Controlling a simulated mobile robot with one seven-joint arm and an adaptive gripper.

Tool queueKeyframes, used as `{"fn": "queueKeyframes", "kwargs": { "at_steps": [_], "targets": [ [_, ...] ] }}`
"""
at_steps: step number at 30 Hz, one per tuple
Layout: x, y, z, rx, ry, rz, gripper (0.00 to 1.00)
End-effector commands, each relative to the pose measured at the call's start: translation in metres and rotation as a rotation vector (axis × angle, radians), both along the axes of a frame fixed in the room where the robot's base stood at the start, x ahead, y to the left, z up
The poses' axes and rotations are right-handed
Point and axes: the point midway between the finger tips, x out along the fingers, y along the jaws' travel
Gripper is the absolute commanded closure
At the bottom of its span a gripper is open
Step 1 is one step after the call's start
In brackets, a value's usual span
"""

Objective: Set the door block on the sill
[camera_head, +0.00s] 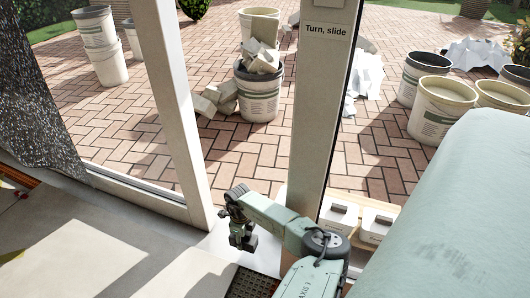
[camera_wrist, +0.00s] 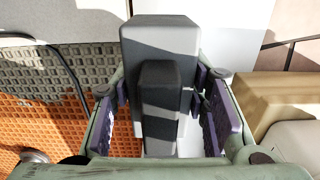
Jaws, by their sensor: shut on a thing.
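My gripper (camera_head: 242,238) hangs low in the doorway, beside the pale sill (camera_head: 222,238). In the wrist view its purple-padded fingers (camera_wrist: 162,108) stand on both sides of the door block (camera_wrist: 165,42), and it is shut on it. The block is grey with a dark raised part facing the camera. In the head view only a small dark shape shows at the fingers, and I cannot pick out the block's outline. A white surface, likely the sill, shows beyond the block in the wrist view (camera_wrist: 235,32). I cannot tell whether the block touches it.
A post (camera_head: 318,110) labelled "Turn, slide" stands close to my arm, with another post (camera_head: 178,110) to the left. White boxes (camera_head: 340,217) stand on wood at right. A dark grid mat (camera_head: 250,283) lies below. Buckets and rubble (camera_head: 258,85) are outside on brick paving.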

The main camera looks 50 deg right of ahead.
Motion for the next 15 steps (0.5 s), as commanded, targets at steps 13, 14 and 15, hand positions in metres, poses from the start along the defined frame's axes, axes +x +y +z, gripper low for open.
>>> {"fn": "queueKeyframes", "kwargs": {
  "at_steps": [13,14,15],
  "targets": [
    [0.000,0.000,-0.060,0.000,0.000,0.004,1.00],
    [0.000,0.001,-0.063,0.000,0.000,0.004,1.00],
    [0.000,0.001,-0.068,0.001,0.000,0.004,1.00]
  ]
}}
